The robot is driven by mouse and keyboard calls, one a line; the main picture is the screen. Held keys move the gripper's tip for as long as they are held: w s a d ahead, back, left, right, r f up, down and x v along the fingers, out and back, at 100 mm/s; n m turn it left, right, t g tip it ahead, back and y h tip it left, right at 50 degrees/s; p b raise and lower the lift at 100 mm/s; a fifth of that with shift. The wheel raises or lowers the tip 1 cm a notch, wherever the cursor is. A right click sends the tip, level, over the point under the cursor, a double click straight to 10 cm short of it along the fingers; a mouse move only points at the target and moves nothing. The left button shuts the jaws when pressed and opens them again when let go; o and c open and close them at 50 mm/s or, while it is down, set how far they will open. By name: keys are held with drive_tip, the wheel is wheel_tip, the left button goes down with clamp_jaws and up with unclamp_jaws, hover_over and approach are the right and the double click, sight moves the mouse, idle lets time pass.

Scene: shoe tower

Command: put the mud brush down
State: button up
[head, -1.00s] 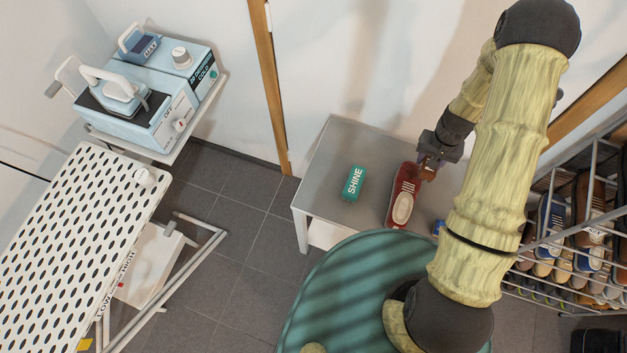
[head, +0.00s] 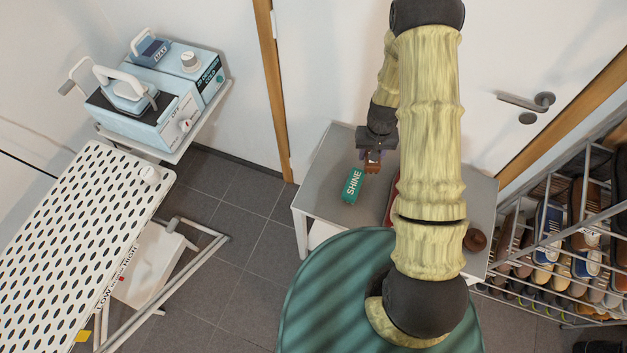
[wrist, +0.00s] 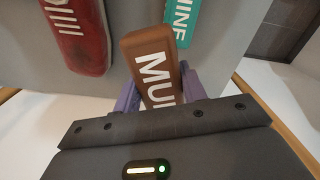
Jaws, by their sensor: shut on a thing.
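The mud brush (wrist: 150,62) is a brown block with white letters starting "MU". In the wrist view it is clamped between the purple fingers of my gripper (wrist: 160,92). In the head view my gripper (head: 371,158) is over the back part of the grey bench (head: 330,160), with the brown mud brush (head: 371,168) below it. A teal SHINE brush (head: 352,185) lies just left of it on the bench and also shows in the wrist view (wrist: 183,18). I cannot tell whether the mud brush touches the bench.
A red shoe (wrist: 77,35) lies on the bench, mostly hidden by my arm in the head view. A round brown object (head: 475,240) sits at the bench's right. A shoe rack (head: 570,235) stands at right. Bare bench top shows left of the SHINE brush.

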drive_tip(key=shift+a, duration=0.15)
drive_tip(key=shift+w+a+f+b, duration=0.1)
drive_tip(key=shift+a+f+b, duration=0.15)
drive_tip(key=shift+a+b, duration=0.45)
drive_tip(key=s+a+r+m+b, duration=0.1)
drive_tip(key=a+m+b, duration=0.3)
drive_tip(key=a+b, duration=0.8)
drive_tip(key=shift+s+r+b, duration=0.3)
drive_tip(key=shift+s+b, duration=0.35)
drive_tip(key=shift+b, duration=0.1)
drive_tip(key=shift+f, duration=3.15)
drive_tip(key=shift+f, duration=1.9)
